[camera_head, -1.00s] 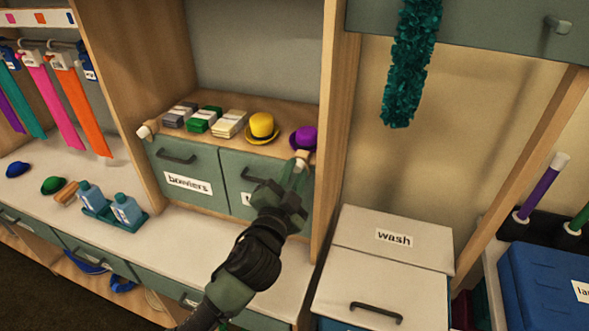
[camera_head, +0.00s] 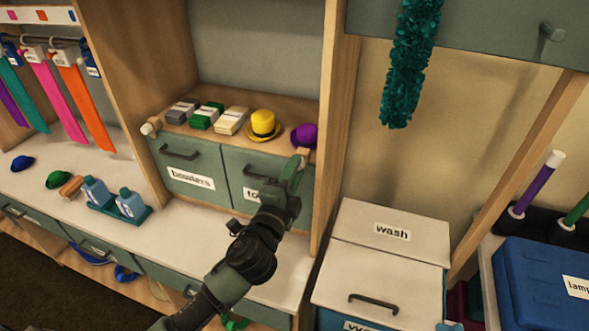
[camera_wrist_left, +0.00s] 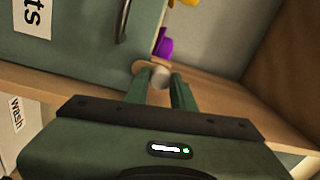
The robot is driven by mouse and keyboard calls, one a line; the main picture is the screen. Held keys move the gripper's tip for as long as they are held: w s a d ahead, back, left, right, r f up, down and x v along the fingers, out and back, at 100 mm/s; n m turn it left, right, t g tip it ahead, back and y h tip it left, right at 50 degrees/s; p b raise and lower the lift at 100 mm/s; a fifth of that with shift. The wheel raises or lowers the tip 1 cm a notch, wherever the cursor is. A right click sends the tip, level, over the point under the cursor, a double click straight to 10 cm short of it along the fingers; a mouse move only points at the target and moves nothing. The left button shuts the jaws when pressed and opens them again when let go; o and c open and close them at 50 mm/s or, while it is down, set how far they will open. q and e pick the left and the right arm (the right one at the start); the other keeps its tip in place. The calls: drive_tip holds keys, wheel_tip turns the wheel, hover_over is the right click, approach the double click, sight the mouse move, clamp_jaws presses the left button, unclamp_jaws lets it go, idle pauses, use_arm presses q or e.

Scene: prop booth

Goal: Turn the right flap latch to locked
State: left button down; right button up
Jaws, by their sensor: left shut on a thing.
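The right flap (camera_head: 240,178) is green, with a dark handle and a label partly hidden by my arm. It looks closed under the shelf. Its latch (camera_head: 303,152) is a small pale knob with a wooden piece at the flap's upper right corner. My left gripper (camera_head: 297,166) is at this latch, shut on it. In the left wrist view the pale round knob (camera_wrist_left: 160,76) sits between the two green fingers (camera_wrist_left: 157,88). The latch's turn angle is hard to read behind the fingers. The left flap (camera_head: 180,172), labelled "bowlers", has its own latch (camera_head: 150,127). My right gripper is not in view.
A purple hat (camera_head: 305,135) sits just behind the latch, beside a yellow hat (camera_head: 263,125). The wooden upright (camera_head: 330,140) stands close to the right of my gripper. A "wash" bin (camera_head: 390,232) is at lower right. Blue bottles (camera_head: 130,202) stand on the counter.

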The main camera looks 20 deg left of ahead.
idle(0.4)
use_arm(q)
drive_tip(key=c, duration=1.2)
unclamp_jaws()
drive_tip(key=s+b, duration=0.1)
drive_tip(key=s, duration=0.4)
drive_tip(key=s+b, duration=0.1)
drive_tip(key=s, duration=0.1)
drive_tip(key=shift+s+a+f+b, duration=0.1)
drive_tip(key=shift+s+f+b, duration=0.2)
drive_tip(key=shift+s, duration=0.1)
